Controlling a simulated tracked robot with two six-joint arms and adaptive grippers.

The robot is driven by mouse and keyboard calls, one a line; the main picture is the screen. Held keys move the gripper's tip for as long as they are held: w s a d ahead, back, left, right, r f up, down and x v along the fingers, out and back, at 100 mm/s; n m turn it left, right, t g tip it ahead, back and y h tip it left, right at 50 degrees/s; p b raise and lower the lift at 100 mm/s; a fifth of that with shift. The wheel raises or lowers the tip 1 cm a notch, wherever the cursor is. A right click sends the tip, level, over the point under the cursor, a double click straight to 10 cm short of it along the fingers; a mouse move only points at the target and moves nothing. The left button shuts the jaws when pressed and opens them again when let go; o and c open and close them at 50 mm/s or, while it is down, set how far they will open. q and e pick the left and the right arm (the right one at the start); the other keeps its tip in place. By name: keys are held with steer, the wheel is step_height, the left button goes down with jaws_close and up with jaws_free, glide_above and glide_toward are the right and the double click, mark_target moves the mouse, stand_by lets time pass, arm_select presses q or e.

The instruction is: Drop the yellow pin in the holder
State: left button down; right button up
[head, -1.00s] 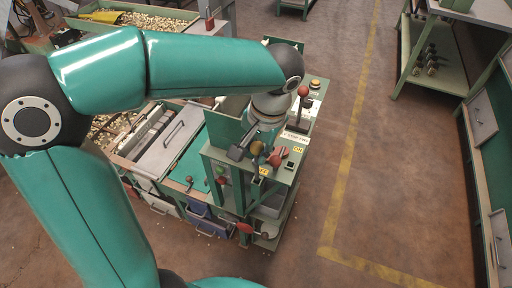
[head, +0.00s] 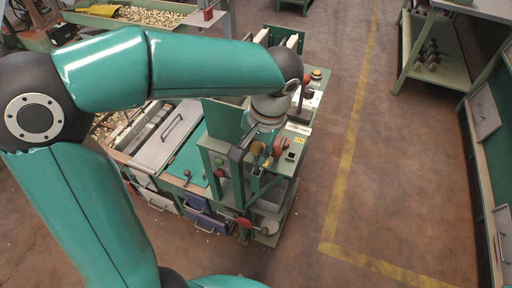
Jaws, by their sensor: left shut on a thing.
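My left gripper (head: 254,151) reaches down over the green machine's front right post, its fingers dark and small in the head view. I cannot make out the holder's opening for certain among the green brackets below the gripper. A red knob (head: 277,149) is just right of the yellow one. My right gripper is not in view.
The green machine (head: 268,183) has small red-knobbed levers, a grey lid (head: 172,133) and blue drawers (head: 207,220). A nut-filled tray (head: 145,15) is at the upper left. Floor to the right is clear up to a green shelf (head: 440,60).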

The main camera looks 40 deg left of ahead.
mark_target(256, 160)
arm_select(q)
steer(key=shift+f+b, duration=1.4)
steer(key=shift+f, duration=0.5)
steer(key=c, duration=0.8)
jaws_free()
steer(key=shift+o, duration=0.2)
steer(key=shift+r, duration=0.15)
step_height(256, 160, up, 12)
steer(key=d, duration=0.2)
steer(key=shift+f, duration=0.25)
steer(key=shift+d, duration=0.1)
steer(key=shift+r, duration=0.1)
